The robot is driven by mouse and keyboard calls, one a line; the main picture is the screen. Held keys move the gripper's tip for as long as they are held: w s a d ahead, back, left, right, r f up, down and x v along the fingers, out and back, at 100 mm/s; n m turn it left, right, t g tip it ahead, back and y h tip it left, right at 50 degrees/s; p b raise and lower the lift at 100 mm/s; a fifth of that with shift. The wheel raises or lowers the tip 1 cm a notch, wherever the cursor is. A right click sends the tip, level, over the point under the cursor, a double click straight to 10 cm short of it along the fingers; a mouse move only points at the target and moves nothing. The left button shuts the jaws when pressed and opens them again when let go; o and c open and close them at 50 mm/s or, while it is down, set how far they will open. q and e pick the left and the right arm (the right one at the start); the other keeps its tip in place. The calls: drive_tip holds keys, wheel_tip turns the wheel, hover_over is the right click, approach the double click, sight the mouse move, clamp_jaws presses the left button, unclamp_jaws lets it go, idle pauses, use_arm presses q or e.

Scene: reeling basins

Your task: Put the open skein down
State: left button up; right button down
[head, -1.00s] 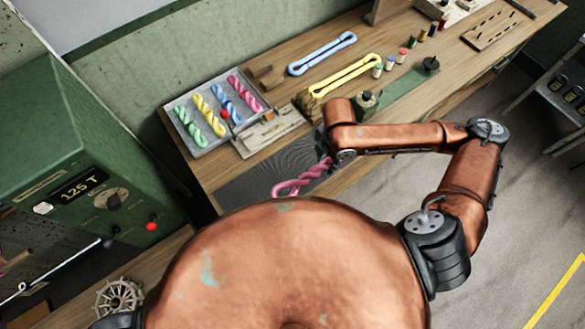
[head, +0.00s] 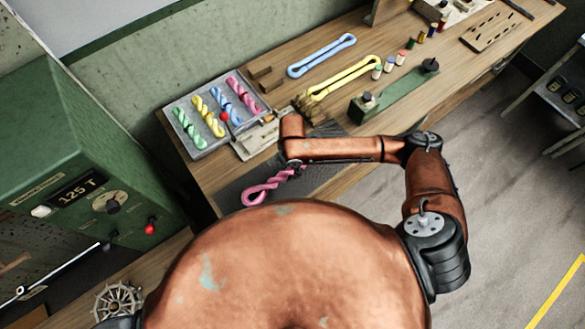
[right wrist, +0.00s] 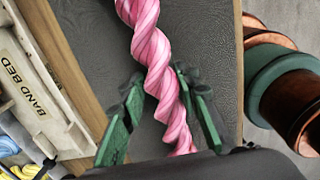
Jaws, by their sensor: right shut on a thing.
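A pink twisted skein (head: 265,187) is in my right gripper (head: 294,167), over the dark grey mat (head: 232,190) at the table's near left end. In the right wrist view the green fingers of the right gripper (right wrist: 163,105) stand on either side of the pink skein (right wrist: 152,45), which runs lengthwise between them. I cannot tell whether the skein touches the mat. A blue open loop skein (head: 322,55) and a yellow open loop skein (head: 345,77) lie flat farther along the table. My left gripper is not in view.
A grey tray (head: 203,149) with several twisted skeins lies left of the mat. A pale band bed (head: 255,139) lies beside the mat. A green base with black knobs (head: 400,95) and several thread spools (head: 388,64) stand farther right.

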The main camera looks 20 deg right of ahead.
drive_tip(key=shift+f, duration=0.3)
drive_tip(key=shift+f, duration=0.15)
drive_tip(key=c, duration=1.5)
unclamp_jaws()
drive_tip(key=shift+o, duration=0.2)
wheel_tip(320, 180, up, 12)
drive_tip(key=shift+r+p, duration=0.2)
drive_tip(key=shift+p, duration=0.15)
